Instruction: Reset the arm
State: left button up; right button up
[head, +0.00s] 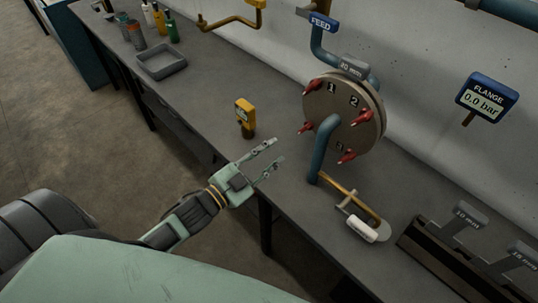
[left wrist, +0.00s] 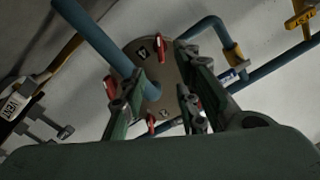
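My left gripper (head: 268,160) is open and empty, held above the front part of the grey bench, to the left of the round flange (head: 372,98). Its two fingers are apart with nothing between them. In the left wrist view the open fingers (left wrist: 155,105) point toward the flange (left wrist: 150,65), which has red clamps or handles around its rim and numbers on its face. My right gripper is not in view.
A blue pipe (head: 324,143) rises from the bench in front of the flange. A yellow device (head: 244,115) stands behind the gripper. A grey tray (head: 161,62) and bottles sit far left.

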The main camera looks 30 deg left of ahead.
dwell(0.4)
pick_arm(q)
jog(key=s+a+f+n+g+y, duration=0.2)
jog(key=s+f+n+g+y, duration=0.3)
jog(key=f+n+g+y, duration=0.15)
jog(key=s+d+f+n+g, duration=0.15)
jog(key=s+g, duration=0.25)
jog(key=s, duration=0.4)
jog(key=s+d+f+g, duration=0.1)
jog(key=s+f+g, duration=0.15)
jog(key=s, duration=0.55)
notch_tip(320, 180, down, 24)
jog(key=s+g, duration=0.1)
jog(key=g, duration=0.1)
jog(key=s+a+f+g+b, duration=0.1)
jog(key=s+a+f, duration=0.1)
jog(key=s+f, duration=1.5)
jog(key=shift+s+a+f, duration=0.25)
jog(key=shift+a+f, duration=0.15)
jog(key=shift+f, duration=0.25)
